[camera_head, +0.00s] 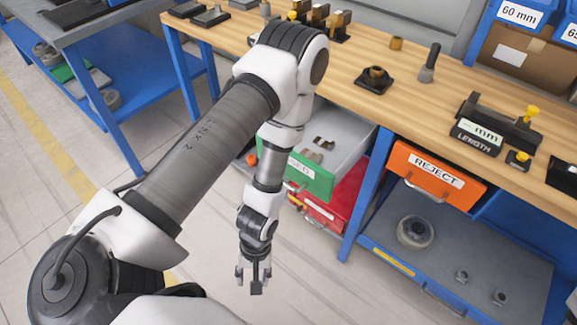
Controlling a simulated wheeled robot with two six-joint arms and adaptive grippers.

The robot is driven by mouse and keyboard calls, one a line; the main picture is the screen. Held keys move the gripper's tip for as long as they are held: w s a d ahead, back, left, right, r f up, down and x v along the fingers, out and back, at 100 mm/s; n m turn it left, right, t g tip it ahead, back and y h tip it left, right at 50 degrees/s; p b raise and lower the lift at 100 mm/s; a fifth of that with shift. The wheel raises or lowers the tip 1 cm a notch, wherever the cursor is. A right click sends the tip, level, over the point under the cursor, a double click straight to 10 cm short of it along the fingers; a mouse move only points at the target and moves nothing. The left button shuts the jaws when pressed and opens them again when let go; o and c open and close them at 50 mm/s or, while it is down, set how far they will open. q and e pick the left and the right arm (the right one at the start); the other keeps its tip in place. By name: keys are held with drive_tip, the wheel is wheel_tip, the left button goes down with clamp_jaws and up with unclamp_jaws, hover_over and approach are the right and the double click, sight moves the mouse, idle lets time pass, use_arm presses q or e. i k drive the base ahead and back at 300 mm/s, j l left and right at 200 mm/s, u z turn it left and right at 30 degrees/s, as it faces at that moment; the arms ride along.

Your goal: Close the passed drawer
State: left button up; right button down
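The green-fronted drawer (312,179) under the wooden bench is pulled open. My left arm crosses in front of the drawer, and my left gripper (255,284) hangs pointing down over the floor, below and in front of the drawer. It is apart from the drawer and holds nothing that I can see. Its fingers are too small to tell whether they are open or shut. My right gripper is not in view.
A red drawer (322,212) is below the green one. An orange REJECT drawer (437,176) is to the right, above a blue shelf (455,265) with round parts. Gauges and fixtures stand on the bench (350,60). Floor (310,285) is clear in front.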

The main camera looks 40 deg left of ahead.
sight(352, 133)
drive_tip(key=i+u, duration=0.2)
drive_tip(key=u, duration=0.25)
drive_tip(key=i+u, duration=0.25)
drive_tip(key=u, duration=0.2)
drive_tip(key=i+u, duration=0.2)
drive_tip(key=u, duration=0.25)
